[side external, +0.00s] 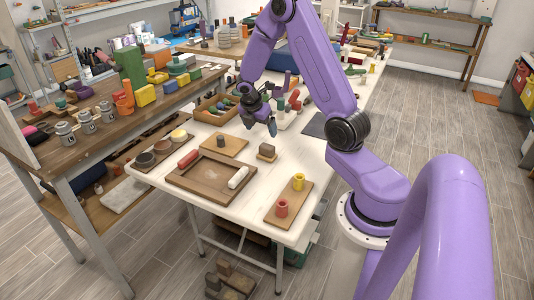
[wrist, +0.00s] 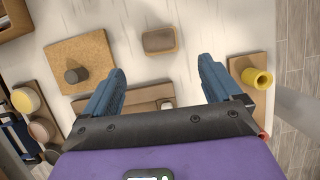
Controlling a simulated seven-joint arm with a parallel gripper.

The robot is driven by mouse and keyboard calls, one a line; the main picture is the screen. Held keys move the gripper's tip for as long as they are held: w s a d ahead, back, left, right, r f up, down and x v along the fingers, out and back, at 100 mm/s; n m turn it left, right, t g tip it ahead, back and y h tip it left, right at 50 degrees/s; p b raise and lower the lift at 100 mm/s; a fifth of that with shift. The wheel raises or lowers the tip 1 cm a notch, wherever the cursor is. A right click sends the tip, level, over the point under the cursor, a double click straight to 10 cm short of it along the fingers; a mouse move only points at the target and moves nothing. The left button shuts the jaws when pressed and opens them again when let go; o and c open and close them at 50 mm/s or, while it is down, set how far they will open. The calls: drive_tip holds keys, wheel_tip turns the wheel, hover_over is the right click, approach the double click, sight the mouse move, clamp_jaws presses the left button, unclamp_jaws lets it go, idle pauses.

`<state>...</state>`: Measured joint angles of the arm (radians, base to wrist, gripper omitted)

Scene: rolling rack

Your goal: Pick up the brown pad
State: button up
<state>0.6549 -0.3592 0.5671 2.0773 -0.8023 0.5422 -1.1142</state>
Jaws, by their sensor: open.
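The brown pad (side external: 266,152) is a small block with a darker top, lying on the white table. In the wrist view the brown pad (wrist: 160,41) lies ahead of the fingertips, roughly centred between them and not touched. My gripper (side external: 266,122) is above the table near the pad. In the wrist view my gripper (wrist: 161,72) has its two blue fingers wide apart with nothing between them.
A cork board (side external: 223,144) with a dark cylinder is left of the pad. A wooden tray (side external: 212,184) with a red roll and a white roll lies in front. A board (side external: 288,205) with yellow and red spools is at right front. Bare white table surrounds the pad.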

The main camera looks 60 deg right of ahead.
sight(267, 146)
drive_tip(key=x, duration=1.2)
drive_tip(key=shift+w+d+f, duration=0.1)
drive_tip(key=shift+w+d, duration=0.05)
drive_tip(key=c, duration=1.1)
